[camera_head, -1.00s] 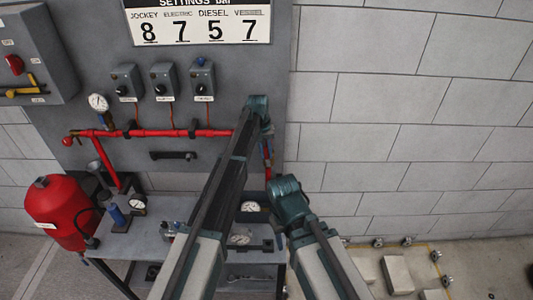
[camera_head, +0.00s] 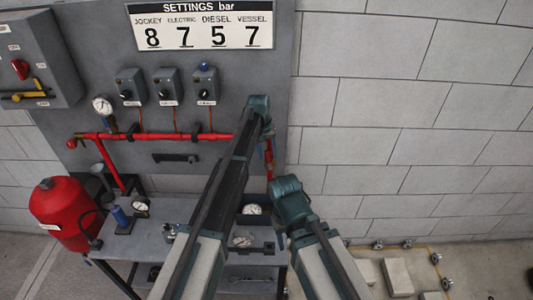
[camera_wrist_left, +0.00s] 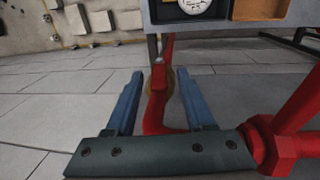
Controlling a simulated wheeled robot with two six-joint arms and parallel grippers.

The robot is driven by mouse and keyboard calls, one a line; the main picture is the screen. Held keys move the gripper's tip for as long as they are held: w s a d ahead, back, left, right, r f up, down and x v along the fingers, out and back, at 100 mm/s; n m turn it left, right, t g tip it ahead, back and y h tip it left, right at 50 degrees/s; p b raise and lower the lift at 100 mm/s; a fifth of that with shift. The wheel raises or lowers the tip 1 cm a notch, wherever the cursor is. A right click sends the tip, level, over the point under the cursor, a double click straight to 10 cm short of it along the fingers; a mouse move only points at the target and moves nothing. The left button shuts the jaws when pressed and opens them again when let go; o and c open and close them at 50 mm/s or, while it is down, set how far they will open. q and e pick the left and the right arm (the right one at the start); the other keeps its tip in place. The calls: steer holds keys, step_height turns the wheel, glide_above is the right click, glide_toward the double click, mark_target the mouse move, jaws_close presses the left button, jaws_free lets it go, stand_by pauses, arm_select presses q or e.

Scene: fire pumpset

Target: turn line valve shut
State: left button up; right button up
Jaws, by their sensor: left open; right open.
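My left gripper (camera_wrist_left: 161,98) has its two blue fingers apart in the left wrist view. A red upright part of the pipework (camera_wrist_left: 157,105) shows between them, with a brownish round part just behind it. I cannot tell which of these is the line valve's handle, or whether the fingers touch it. In the head view my left gripper (camera_head: 266,145) is at the right end of the red pipe (camera_head: 215,135), beside a short red vertical run, and my arm hides much of it. My right gripper (camera_head: 288,190) is lower right, apart from the pipe; its fingers are hidden.
A grey bench (camera_head: 150,242) with gauges stands under the pipe. A red tank (camera_head: 62,212) is at its left. Control boxes (camera_head: 166,86) and a settings sign (camera_head: 204,27) are on the panel above. The block wall (camera_head: 410,105) at the right is clear.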

arm_select(q)
step_height(320, 180, up, 12)
steer(key=a+p, duration=0.1)
steer(key=p, duration=1)
steer(key=shift+a, duration=0.3)
steer(key=shift+f, duration=0.1)
steer(key=shift+c, duration=0.3)
